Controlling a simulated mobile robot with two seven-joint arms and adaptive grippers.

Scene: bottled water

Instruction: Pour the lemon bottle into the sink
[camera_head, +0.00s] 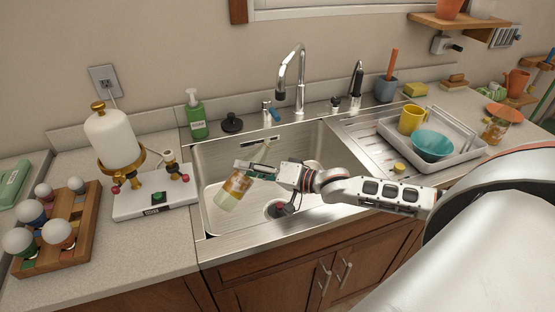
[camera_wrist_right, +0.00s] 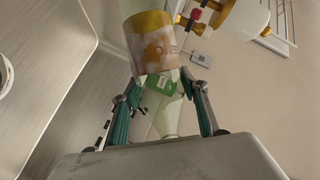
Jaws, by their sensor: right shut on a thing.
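The lemon bottle (camera_head: 236,185), pale green with a yellow-orange label, hangs over the sink (camera_head: 213,158). It is tilted, with its wide base to the lower left and its narrow neck to the upper right. My right gripper (camera_head: 247,168) is shut on it near the shoulder and neck. In the right wrist view, the bottle (camera_wrist_right: 152,40) lies between the two fingers of that gripper (camera_wrist_right: 163,82), its neck towards the palm. No liquid is seen leaving it. The mouth is not clear. My left gripper is out of view.
The faucet (camera_head: 301,78) stands behind the sink, with a green soap bottle (camera_head: 196,117) at the back left. A yellow cap (camera_head: 399,167) lies on the drainboard, beside a dish rack (camera_head: 462,150). A white dispenser stand (camera_head: 133,204) and a wooden rack (camera_head: 83,222) stand left.

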